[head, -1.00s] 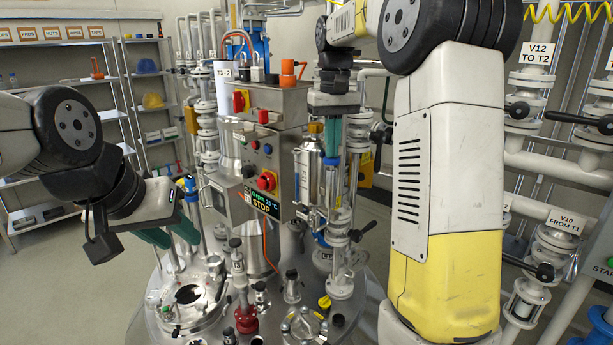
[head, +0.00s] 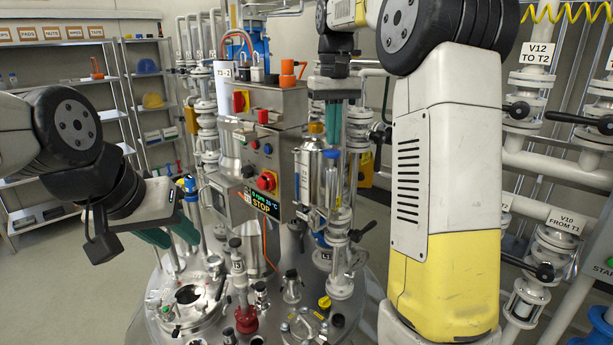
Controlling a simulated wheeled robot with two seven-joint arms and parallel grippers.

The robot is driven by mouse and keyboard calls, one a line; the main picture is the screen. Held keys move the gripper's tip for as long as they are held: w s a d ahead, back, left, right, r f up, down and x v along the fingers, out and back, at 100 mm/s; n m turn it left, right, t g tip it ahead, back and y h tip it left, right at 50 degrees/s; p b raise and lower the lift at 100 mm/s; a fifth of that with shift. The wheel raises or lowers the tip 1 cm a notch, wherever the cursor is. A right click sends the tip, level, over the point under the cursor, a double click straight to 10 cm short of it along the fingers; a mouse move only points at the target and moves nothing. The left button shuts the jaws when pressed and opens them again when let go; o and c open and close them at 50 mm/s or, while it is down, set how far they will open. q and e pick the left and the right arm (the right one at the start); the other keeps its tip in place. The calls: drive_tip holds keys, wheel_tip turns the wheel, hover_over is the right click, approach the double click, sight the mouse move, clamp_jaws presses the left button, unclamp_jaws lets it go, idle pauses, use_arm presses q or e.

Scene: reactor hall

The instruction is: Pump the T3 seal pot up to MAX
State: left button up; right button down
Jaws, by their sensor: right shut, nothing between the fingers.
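The seal pot (head: 309,178), a small steel cylinder with a label on its front, stands behind the vessel lid's fittings, right of the control box. My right gripper (head: 333,143) points straight down over the pot's right side, its green fingers together and empty. A small blue cap (head: 331,154) is just under its fingertips; I cannot tell whether they touch. The level and the MAX mark are too small to read. My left gripper (head: 168,236) is at the left, its green fingers apart and empty, away from the pot.
The control box (head: 265,150) with a red knob and a STOP display stands left of the pot. The vessel lid (head: 205,318) below carries several valves and ports. Pipes with valves V12 and V10 (head: 562,222) are at the right; shelves (head: 150,105) stand at the back left.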

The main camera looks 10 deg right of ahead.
sight(332, 150)
drive_tip(key=shift+f, duration=0.15)
drive_tip(key=shift+f, duration=1.7)
drive_tip(key=shift+r, duration=1.85)
drive_tip(key=shift+f, duration=0.15)
drive_tip(key=shift+f, duration=1.75)
drive_tip(key=shift+r, duration=1.9)
